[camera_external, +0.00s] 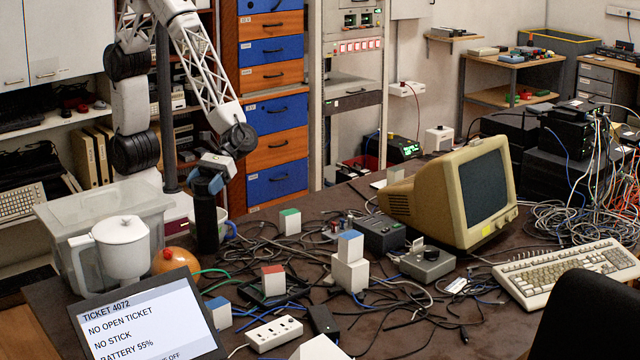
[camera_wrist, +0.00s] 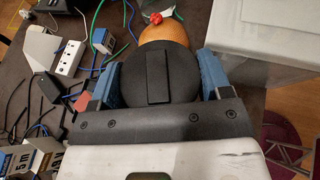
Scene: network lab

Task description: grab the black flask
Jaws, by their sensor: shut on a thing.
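The black flask (camera_external: 206,225) is a tall dark cylinder, upright at the left of the table, beside the clear plastic bin. My gripper (camera_external: 208,178) is above it and shut on its top, with blue fingers on either side. In the wrist view the flask's round black lid (camera_wrist: 155,78), with a raised bar across it, fills the space between the blue fingers of my gripper (camera_wrist: 160,85). The flask's base is at about table level; I cannot tell whether it touches the table. Its lower body is hidden in the wrist view.
An orange round object (camera_external: 174,262) with a red top sits close by the flask. A clear bin (camera_external: 90,215), a white jug (camera_external: 122,245) and a screen (camera_external: 150,318) crowd the left. Cables, small blocks and a power strip (camera_external: 273,333) cover the middle.

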